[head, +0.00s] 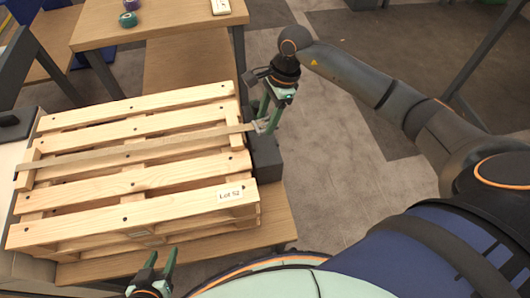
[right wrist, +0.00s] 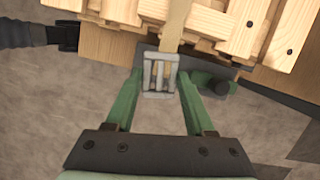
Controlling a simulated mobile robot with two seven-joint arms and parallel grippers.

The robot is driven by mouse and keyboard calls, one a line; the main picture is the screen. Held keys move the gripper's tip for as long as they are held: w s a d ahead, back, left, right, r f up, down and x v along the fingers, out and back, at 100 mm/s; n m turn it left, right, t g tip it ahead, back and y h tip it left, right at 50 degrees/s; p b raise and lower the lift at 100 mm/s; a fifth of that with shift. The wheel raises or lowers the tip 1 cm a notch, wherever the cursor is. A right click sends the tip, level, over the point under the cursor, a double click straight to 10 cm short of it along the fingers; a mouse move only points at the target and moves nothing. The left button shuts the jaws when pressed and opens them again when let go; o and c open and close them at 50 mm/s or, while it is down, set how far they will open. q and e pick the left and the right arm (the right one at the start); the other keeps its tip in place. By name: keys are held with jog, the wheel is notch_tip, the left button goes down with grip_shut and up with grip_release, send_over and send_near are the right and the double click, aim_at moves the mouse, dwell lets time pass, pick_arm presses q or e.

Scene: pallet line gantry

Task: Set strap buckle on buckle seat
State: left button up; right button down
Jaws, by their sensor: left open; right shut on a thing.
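The strap buckle (head: 259,126) is a grey metal frame at the end of a tan strap (head: 130,151) that runs across the wooden pallet. In the right wrist view the buckle (right wrist: 159,75) sits between the green fingers, with the strap leading away from it. My right gripper (head: 268,124) is shut on the buckle, just off the pallet's right edge. A dark block (head: 265,160) beside the pallet lies below the buckle; it looks like the buckle seat, partly hidden by buckle and fingers. I cannot tell whether they touch. My left gripper (head: 162,258) is open and empty by the pallet's front side.
The slatted pallet (head: 140,172), with a "Lot 52" label (head: 230,194), lies on a wooden table (head: 270,220). Behind it, another table (head: 170,25) holds green and purple rolls (head: 128,19). Open floor (head: 330,170) lies to the right.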

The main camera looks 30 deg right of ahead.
aim_at(264, 146)
jog(key=shift+w+d+f+m+t+b, duration=0.3)
jog(key=shift+w+f+m, duration=0.2)
jog(key=shift+m, duration=0.3)
jog(key=shift+f, duration=0.15)
notch_tip(264, 146, down, 9)
jog(key=shift+f+b, duration=0.1)
jog(key=shift+b, duration=0.65)
jog(key=shift+w+f, duration=0.1)
jog(key=shift+f, duration=0.05)
jog(key=shift+f, duration=0.1)
jog(key=shift+c, duration=1.3)
grip_release()
